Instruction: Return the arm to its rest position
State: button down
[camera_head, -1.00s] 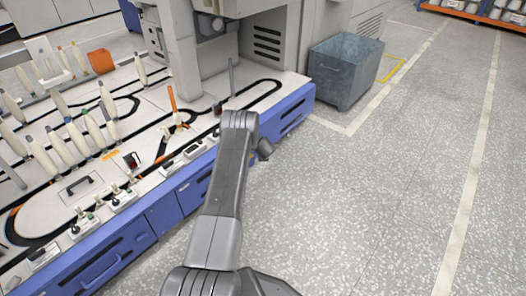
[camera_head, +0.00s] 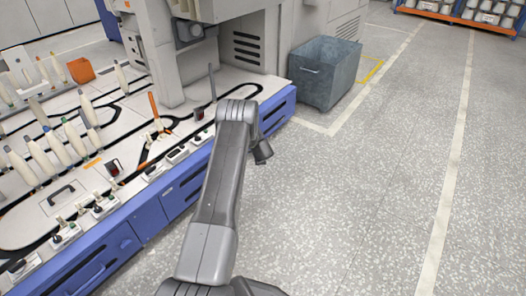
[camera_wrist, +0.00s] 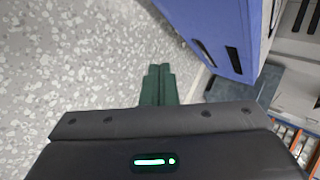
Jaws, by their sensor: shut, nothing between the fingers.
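My gripper (camera_wrist: 158,84) shows in the wrist view as two dark green fingers side by side, closed together with nothing between them. Behind them the speckled floor fills the left and middle of that view. In the head view my arm (camera_head: 215,190) reaches up from the bottom edge, in front of the blue-fronted machine. The fingers cannot be made out in the head view.
The machine's blue front (camera_head: 150,215) runs along my left, with several bobbins (camera_head: 42,160) standing on its top. A blue side shows close by in the wrist view (camera_wrist: 215,30). A grey bin (camera_head: 325,75) stands beyond. The floor (camera_head: 370,190) on the right is clear.

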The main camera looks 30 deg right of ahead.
jog(key=shift+s+d+r, duration=0.25)
jog(key=shift+s+r, duration=0.4)
jog(key=shift+s+d+r, duration=0.25)
jog(key=shift+s+r, duration=0.35)
